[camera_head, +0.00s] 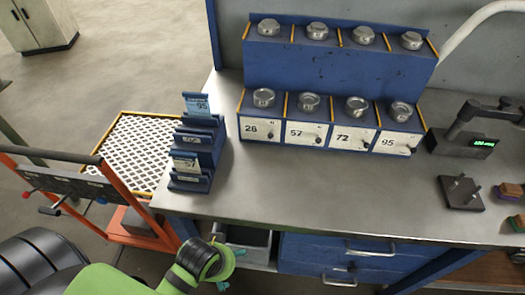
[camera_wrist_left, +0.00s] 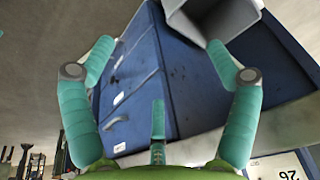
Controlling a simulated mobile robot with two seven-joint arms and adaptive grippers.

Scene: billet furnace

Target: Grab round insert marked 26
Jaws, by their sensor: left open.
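A blue rack (camera_head: 340,62) stands at the back of the workbench. Round metal inserts sit in its front row above white labels. The round insert (camera_head: 263,97) at the far left is above a label (camera_head: 250,129) that looks like 26 or 28. A label (camera_wrist_left: 283,171) reading 26 shows turned over at the lower right of the left wrist view. My left gripper (camera_head: 220,258) is in front of the bench, low and well away from the inserts. Its teal fingers are spread and empty in the left wrist view (camera_wrist_left: 158,62). My right gripper is not in view.
Other inserts stand above labels 57, 72 and 95. A blue card holder (camera_head: 199,150) stands at the bench's left end. A gauge with a green display (camera_head: 465,143) is at the right. Blue drawers (camera_head: 345,250) and a grey bin (camera_head: 248,237) are below. The bench middle is clear.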

